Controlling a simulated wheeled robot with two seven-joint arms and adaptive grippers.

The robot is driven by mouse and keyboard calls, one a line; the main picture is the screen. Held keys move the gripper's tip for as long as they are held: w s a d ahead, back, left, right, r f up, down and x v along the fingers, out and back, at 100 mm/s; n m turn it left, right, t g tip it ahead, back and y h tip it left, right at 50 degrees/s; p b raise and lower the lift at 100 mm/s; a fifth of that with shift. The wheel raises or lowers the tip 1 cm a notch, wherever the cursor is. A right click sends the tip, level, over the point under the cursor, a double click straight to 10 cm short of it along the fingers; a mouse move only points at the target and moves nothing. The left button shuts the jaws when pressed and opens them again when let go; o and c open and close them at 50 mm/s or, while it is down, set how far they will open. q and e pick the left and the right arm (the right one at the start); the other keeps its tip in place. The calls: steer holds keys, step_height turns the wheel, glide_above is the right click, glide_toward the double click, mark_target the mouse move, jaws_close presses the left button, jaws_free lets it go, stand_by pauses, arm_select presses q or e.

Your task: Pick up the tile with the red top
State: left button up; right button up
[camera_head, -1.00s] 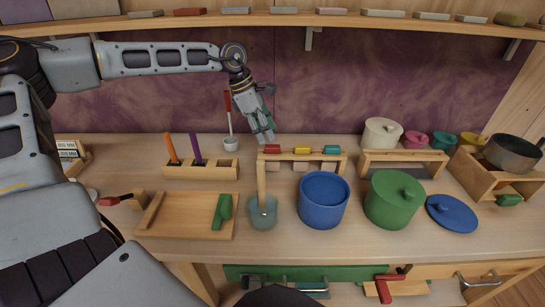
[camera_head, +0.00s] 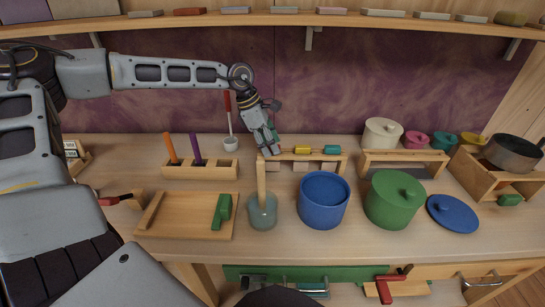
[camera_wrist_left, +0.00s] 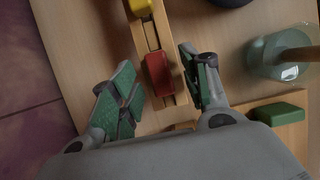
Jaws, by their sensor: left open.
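The tile with the red top (camera_wrist_left: 158,74) sits in a wooden rack (camera_head: 341,158), at its left end. In the head view my left gripper covers it; the wrist view shows it clearly. The yellow-topped tile (camera_head: 302,150) and the teal-topped tile (camera_head: 331,150) stand to its right in the same rack. My left gripper (camera_head: 271,151) points down at the rack's left end. In the wrist view its open green-padded fingers (camera_wrist_left: 156,62) lie on either side of the red top, with gaps showing. My right gripper is not in view.
A glass jar (camera_head: 262,212) holding a wooden stick and a blue pot (camera_head: 323,200) stand close in front of the rack. A wooden block with pens (camera_head: 200,171) and a tray with a green piece (camera_head: 185,214) are to the left. A shelf (camera_head: 200,20) runs above.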

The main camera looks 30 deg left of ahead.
arm_select(q)
steer(key=shift+c, duration=0.4)
steer(key=c, duration=0.7)
steer(key=shift+c, duration=0.9)
steer(key=shift+r, duration=0.1)
